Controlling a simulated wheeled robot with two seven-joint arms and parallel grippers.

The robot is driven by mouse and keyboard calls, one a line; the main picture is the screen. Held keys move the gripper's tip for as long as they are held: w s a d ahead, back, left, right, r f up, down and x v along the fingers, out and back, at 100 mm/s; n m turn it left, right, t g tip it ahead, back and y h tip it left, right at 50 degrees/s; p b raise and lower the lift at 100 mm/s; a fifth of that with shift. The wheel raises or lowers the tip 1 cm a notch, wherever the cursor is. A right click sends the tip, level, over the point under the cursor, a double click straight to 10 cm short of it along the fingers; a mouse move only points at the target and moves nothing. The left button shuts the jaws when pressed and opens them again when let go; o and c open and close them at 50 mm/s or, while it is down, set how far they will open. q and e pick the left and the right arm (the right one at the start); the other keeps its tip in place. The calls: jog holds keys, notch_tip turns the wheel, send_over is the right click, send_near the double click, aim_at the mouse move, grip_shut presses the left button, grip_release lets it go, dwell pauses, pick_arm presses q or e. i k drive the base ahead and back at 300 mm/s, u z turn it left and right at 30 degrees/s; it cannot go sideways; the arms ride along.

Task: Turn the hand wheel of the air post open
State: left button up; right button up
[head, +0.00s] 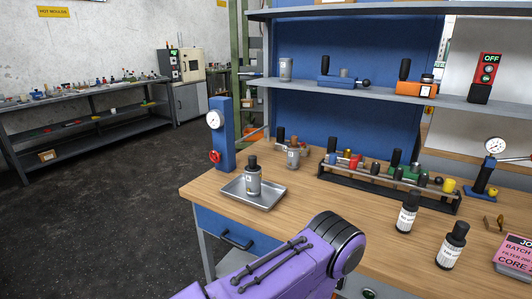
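The blue air post (223,134) stands at the left corner of the wooden workbench. It has a round white gauge (214,120) near its top. The red hand wheel (215,157) is on its lower front. How far the wheel is turned cannot be told, and the gauge needle is too small to read. A purple link of my own arm rises from the bottom edge in front of the bench, well apart from the post. Neither gripper shows in the head view.
A metal tray (267,205) with a grey drum-like bottle (253,178) sits right of the post. Open floor (110,200) lies left of the bench.

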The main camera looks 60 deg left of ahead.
aim_at(216, 155)
jog(key=u, duration=4.05)
jog(key=i, duration=1.5)
jog(key=z, duration=2.25)
